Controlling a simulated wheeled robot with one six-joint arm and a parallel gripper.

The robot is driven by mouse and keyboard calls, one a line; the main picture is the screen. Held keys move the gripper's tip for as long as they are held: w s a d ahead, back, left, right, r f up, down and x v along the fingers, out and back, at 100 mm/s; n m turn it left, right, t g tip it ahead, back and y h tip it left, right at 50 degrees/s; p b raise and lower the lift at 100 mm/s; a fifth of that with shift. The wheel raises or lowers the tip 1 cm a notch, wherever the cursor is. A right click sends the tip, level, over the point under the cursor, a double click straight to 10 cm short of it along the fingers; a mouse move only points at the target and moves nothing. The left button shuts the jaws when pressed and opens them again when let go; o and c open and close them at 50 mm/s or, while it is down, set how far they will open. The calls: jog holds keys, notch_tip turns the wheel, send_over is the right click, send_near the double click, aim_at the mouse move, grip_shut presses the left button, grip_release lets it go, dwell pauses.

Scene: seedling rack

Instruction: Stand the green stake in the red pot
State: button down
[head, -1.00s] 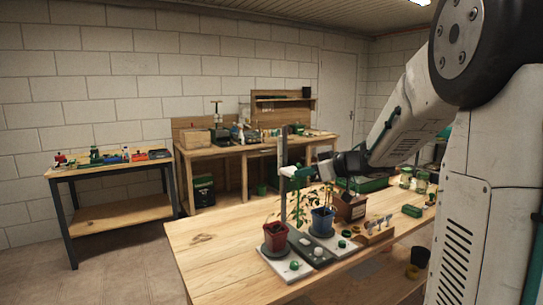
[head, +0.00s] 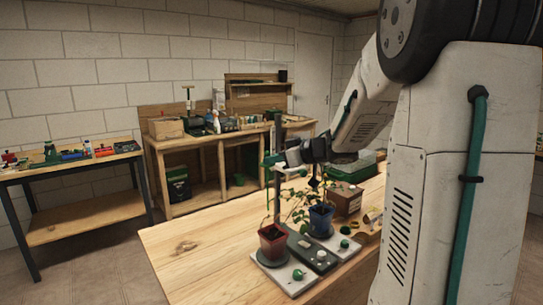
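My gripper (head: 283,159) is above and behind the red pot, beside a dark upright post (head: 278,190). A small green piece (head: 268,161) shows at the gripper's fingertips, next to the post. I cannot tell whether it is the green stake or a part of the rack, nor whether the fingers are closed on it. No green stake can be made out clearly in the red pot among the leaves.
A blue pot (head: 320,221) with a leafy plant stands right of the red pot. A brown box (head: 344,199) and a green crate (head: 352,171) are behind it. The left part of the wooden table (head: 195,245) is clear. Other benches stand along the wall.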

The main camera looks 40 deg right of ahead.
notch_tip(320, 180, down, 11)
dwell(1.4)
dwell(0.4)
jog(key=c, duration=1.5)
grip_release()
jog(key=shift+c, duration=0.2)
jog(key=shift+s, duration=0.1)
jog(key=v, duration=0.7)
jog(key=shift+s, duration=0.3)
jog(key=shift+d+r, duration=0.1)
